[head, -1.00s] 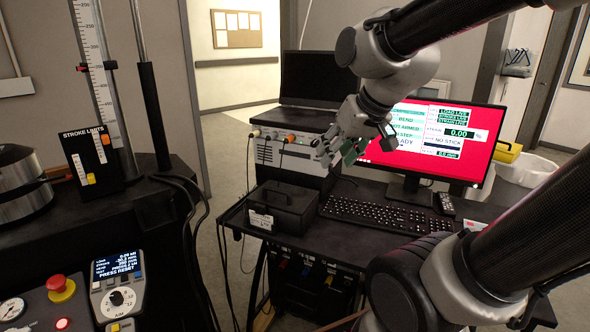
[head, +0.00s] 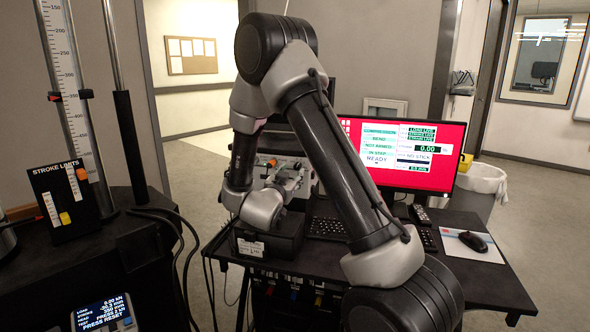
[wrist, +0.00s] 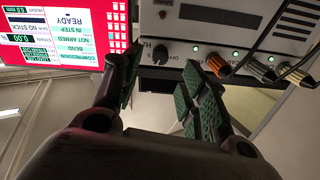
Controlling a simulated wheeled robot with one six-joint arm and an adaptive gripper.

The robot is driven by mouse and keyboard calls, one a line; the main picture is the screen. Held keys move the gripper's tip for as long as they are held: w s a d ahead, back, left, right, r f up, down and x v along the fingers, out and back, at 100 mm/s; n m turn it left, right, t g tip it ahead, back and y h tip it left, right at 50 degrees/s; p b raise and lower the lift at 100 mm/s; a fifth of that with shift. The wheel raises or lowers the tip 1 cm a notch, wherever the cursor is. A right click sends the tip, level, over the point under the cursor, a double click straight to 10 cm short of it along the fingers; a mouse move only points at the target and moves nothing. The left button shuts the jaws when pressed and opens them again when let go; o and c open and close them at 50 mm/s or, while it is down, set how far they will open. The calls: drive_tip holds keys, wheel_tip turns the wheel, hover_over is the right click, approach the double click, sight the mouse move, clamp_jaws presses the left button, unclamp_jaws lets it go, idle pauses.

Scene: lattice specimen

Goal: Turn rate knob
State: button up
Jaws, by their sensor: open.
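No label reading "rate" is legible, so I cannot tell which control is the rate knob. The handset (head: 103,313) shows at the bottom left of the head view with a lit screen; its dial is below the frame. A small dark knob (wrist: 161,54) sits on the pale instrument box (wrist: 225,25) in the upside-down wrist view. My gripper (wrist: 165,78) is open and empty, with green-padded fingers. In the wrist view the dark knob appears between and beyond the fingertips; contact is not visible. In the head view my gripper (head: 288,178) is in front of the box, partly behind my arm.
Cabled plugs (wrist: 240,65) line the box front. A red-screened monitor (head: 405,150) stands right of it. A dark case (head: 270,238), keyboard (head: 325,227) and mouse (head: 473,240) lie on the desk. The stroke limits panel (head: 65,195) stands at the left.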

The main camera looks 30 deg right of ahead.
sight(296, 167)
drive_tip(key=x, duration=0.7)
drive_tip(key=shift+w, duration=0.1)
clamp_jaws()
